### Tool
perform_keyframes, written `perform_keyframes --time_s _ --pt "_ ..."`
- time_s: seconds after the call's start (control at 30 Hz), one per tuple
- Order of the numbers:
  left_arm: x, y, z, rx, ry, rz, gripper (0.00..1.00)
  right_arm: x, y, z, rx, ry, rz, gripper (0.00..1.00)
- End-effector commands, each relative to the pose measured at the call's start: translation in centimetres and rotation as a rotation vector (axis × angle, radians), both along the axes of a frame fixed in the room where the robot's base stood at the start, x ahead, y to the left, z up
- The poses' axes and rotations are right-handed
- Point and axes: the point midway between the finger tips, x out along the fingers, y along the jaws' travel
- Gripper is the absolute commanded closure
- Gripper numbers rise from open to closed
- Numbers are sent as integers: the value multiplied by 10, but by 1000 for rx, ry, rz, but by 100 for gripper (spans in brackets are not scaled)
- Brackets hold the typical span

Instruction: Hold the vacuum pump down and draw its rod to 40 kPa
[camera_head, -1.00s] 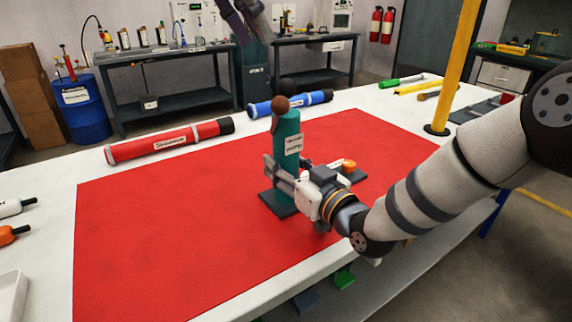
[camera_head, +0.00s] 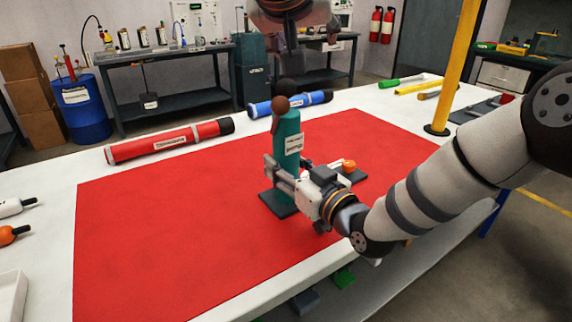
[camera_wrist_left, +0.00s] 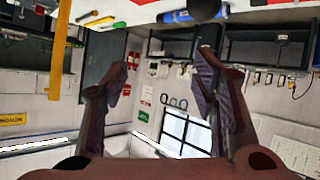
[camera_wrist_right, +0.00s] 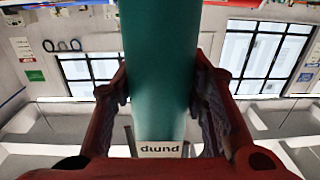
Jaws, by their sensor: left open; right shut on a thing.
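The vacuum pump (camera_head: 289,143) is an upright teal cylinder with a white label and a dark foot (camera_head: 277,203), standing on the red mat. A brown ball (camera_head: 281,103) and a dark ball (camera_head: 287,87) show at its top. My right gripper (camera_head: 282,178) is shut on the pump's body; in the right wrist view the teal body (camera_wrist_right: 160,60) fills the space between the fingers. My left gripper (camera_head: 290,42) is open and empty above the pump top. In the left wrist view a dark ball (camera_wrist_left: 205,9) is at the upper edge, outside the fingers. No pressure reading is legible.
A red cylinder (camera_head: 165,142) and a blue cylinder (camera_head: 305,102) lie behind the red mat (camera_head: 160,230). A yellow post (camera_head: 455,70) stands at right. An orange-capped item (camera_head: 348,164) is beside the pump. The mat's left half is clear.

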Motion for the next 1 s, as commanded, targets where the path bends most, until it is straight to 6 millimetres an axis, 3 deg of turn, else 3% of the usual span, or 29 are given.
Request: perform_keyframes --time_s 0.1,0.27,0.37,0.8,1.0 --pt "-30 16 -25 108 107 41 47 0 0 0 0 0 0 100" --pt "-47 27 -39 177 170 63 47 0 0 0 0 0 0 100" --pt "-41 28 -46 183 176 67 47 0 0 0 0 -1 0 100" --pt "20 28 -93 180 172 67 47 0 0 0 1 -1 0 100" --pt "30 28 -100 179 171 67 47 0 0 0 1 -1 0 100"
